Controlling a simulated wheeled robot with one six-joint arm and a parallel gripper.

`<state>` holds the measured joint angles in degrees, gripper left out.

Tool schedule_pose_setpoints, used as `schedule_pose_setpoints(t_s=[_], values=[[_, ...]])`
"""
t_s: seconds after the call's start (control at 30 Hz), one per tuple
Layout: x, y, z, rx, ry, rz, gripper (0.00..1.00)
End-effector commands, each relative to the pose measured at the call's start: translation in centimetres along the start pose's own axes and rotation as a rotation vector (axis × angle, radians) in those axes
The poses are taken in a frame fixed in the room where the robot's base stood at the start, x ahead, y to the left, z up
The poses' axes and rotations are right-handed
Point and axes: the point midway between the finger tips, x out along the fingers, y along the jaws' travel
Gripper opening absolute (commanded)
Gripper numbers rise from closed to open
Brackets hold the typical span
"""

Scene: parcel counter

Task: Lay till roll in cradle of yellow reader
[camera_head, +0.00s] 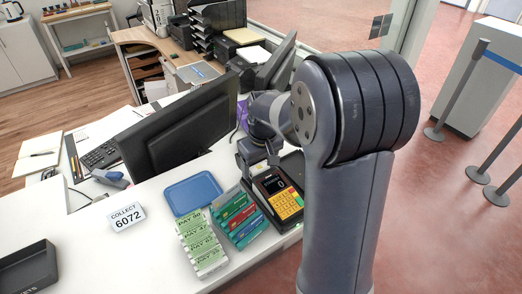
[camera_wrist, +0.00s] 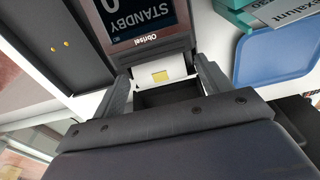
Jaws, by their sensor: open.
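The yellow reader (camera_head: 283,204) has a yellow keypad and a dark screen showing 0, and stands on the counter just left of my arm. In the wrist view its screen (camera_wrist: 143,18) reads STANDBY. Below the screen, a white piece with a yellow patch, which looks like the till roll (camera_wrist: 174,68), lies at the dark cradle (camera_wrist: 165,97) at the reader's head end. My gripper (camera_wrist: 165,80) is open, with one finger on each side of the roll and narrow gaps showing. In the head view my gripper (camera_head: 258,158) is over the reader's far end, and the roll is hidden.
A blue tray (camera_head: 193,192), green PAY blocks (camera_head: 201,246) and a rack of teal and red boxes (camera_head: 238,217) stand left of the reader. A black monitor (camera_head: 180,135) is behind them. A dark tray (camera_head: 291,166) lies beside the reader. Bare counter surrounds the COLLECT sign (camera_head: 126,217).

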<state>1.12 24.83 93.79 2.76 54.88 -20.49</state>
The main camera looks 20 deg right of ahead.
Motion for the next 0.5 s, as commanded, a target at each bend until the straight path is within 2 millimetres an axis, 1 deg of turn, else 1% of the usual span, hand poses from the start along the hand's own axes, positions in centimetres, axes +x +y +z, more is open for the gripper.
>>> schedule_pose_setpoints(t_s=[0.03, 0.3, 0.4, 0.5], values=[[-1.0, 0.1, -0.1, 0.0, 0.007, 0.003, 0.73], [-6.8, 0.1, 0.0, 0.001, 0.006, 0.002, 0.73], [-8.6, 0.0, 0.0, 0.001, 0.004, 0.002, 0.73], [-9.8, 0.0, 0.0, 0.001, 0.002, 0.001, 0.73]])
